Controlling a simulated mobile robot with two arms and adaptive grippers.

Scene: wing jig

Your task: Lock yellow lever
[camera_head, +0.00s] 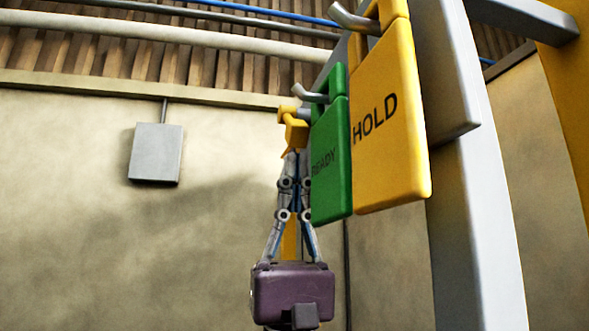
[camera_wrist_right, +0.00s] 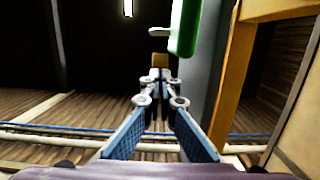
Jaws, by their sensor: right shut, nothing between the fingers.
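The yellow lever (camera_head: 293,130) is on the grey upright, just left of the green tag in the head view. My right gripper (camera_head: 292,160) points upward with its fingertips just below the lever; I cannot tell whether they touch it. Its fingers come together with nothing held between them. In the wrist view the closed fingertips (camera_wrist_right: 160,76) lie just below a small yellow-brown piece (camera_wrist_right: 160,60), likely the lever's end. Part of the lever's mount is hidden behind the green tag. My left gripper is not in view.
A green READY tag (camera_head: 331,160) and a yellow HOLD tag (camera_head: 385,125) hang from hooks close to the right of the lever. The green tag (camera_wrist_right: 185,28) also shows in the wrist view. A grey wall box (camera_head: 156,153) is far left. Space left of the gripper looks free.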

